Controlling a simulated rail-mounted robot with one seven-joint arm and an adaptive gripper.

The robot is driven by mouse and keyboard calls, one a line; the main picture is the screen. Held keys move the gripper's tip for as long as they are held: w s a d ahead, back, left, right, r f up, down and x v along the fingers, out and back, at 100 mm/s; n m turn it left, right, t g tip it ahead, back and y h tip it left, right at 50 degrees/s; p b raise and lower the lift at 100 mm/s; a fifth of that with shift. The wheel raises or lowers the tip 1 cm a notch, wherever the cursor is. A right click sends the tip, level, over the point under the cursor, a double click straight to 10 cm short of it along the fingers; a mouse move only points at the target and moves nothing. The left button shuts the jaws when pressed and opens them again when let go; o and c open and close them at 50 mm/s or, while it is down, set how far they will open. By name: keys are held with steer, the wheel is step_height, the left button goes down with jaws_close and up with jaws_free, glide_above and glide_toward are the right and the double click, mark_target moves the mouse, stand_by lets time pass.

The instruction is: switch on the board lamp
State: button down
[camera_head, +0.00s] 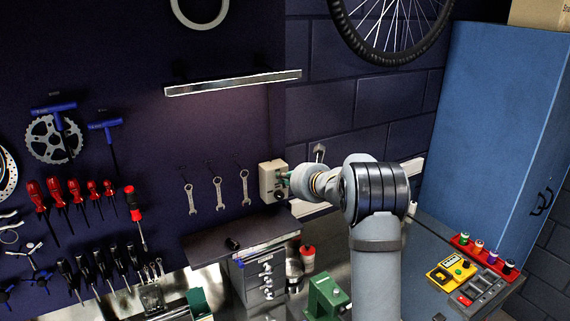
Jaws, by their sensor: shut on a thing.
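The board lamp (232,83) is a long pale bar high on the dark tool board. Its front strip looks bright, and the board just under it shows a faint purplish glow. A beige switch box (267,184) is mounted at the right edge of the board, below the lamp's right end. My gripper (286,183) reaches in from the right, right up against the front of this box, and is shut on the switch knob. My wrist and the small scale hide most of the fingers and the knob, so the knob's position cannot be read.
Several wrenches (218,194) hang left of the box. Below stand a small drawer unit (258,278), a red-capped bottle (308,256) and a green vise (325,298). A blue cabinet (490,130) is at the right, with a yellow device (450,272) on the bench before it.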

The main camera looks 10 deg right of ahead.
steer(key=shift+r+g+p, duration=0.1)
steer(key=shift+g+p, duration=0.2)
steer(key=shift+p, duration=0.2)
steer(key=c, duration=1.9)
jaws_free()
steer(key=v, duration=1.2)
steer(key=shift+a, duration=0.1)
